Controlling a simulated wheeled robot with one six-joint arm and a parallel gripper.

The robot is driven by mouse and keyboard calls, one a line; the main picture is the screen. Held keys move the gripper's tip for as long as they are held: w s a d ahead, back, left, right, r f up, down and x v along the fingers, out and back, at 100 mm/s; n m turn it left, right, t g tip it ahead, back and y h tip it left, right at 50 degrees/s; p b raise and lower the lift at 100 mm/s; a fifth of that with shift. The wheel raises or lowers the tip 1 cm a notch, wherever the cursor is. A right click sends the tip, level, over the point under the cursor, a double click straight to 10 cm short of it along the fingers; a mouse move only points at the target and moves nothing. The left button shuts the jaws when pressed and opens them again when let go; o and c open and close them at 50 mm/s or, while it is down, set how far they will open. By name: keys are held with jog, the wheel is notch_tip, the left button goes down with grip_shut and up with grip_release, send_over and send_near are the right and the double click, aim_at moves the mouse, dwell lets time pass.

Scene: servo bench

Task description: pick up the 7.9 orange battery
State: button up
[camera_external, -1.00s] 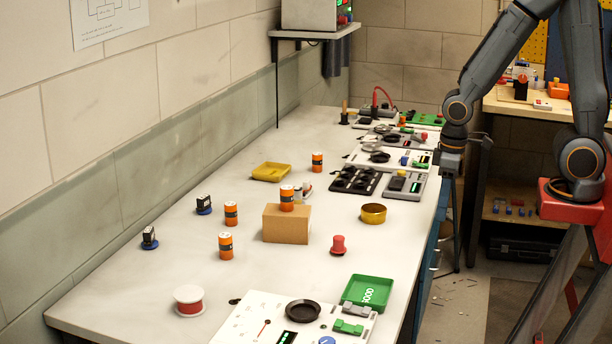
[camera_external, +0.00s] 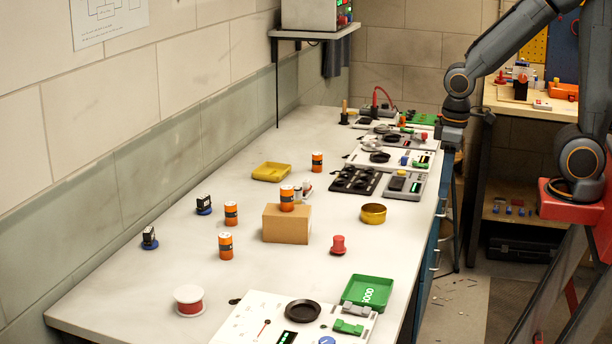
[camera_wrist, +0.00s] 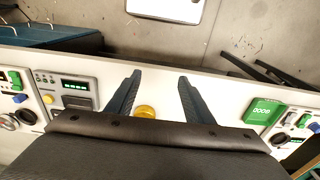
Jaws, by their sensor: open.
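Several orange batteries with dark and pale bands stand on the bench in the external view: one on the cardboard box (camera_external: 287,203), one behind it (camera_external: 317,162), and two to the left, an upper one (camera_external: 231,214) and a lower one (camera_external: 225,246). Their printed values are too small to read, so I cannot tell which is 7.9. My gripper (camera_external: 451,138) is above the bench's right edge, well apart from all of them. In the wrist view its two fingers (camera_wrist: 157,84) are spread with nothing held between them. No battery shows clearly there.
The cardboard box (camera_external: 286,226) stands mid-bench. Around it are a yellow tray (camera_external: 271,172), a brass dish (camera_external: 373,213), a red knob (camera_external: 338,245) and a green tray (camera_external: 368,292). Test panels line the far right side.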

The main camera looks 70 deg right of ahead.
notch_tip(320, 180, up, 2)
jog(key=r, duration=0.1)
jog(key=n+t+y+b, duration=0.2)
jog(key=n+t, duration=0.1)
jog(key=n, duration=0.4)
send_over(226, 235)
jog(key=s+d, duration=0.2)
jog(key=s, duration=0.1)
jog(key=shift+y, duration=0.3)
jog(key=shift+s+d+f+p+x, duration=0.15)
jog(key=shift+p+x, duration=0.4)
jog(key=shift+x, duration=1.6)
jog(key=shift+s+d+f+p+x, duration=0.1)
jog(key=shift+s+p+x, duration=0.3)
jog(key=shift+x, duration=1.75)
jog(key=shift+s+d+f+p+x, duration=0.1)
jog(key=shift+p+x, duration=0.55)
jog(key=shift+x, duration=1.55)
jog(key=shift+r, duration=0.1)
jog(key=shift+w, duration=0.1)
grip_shut()
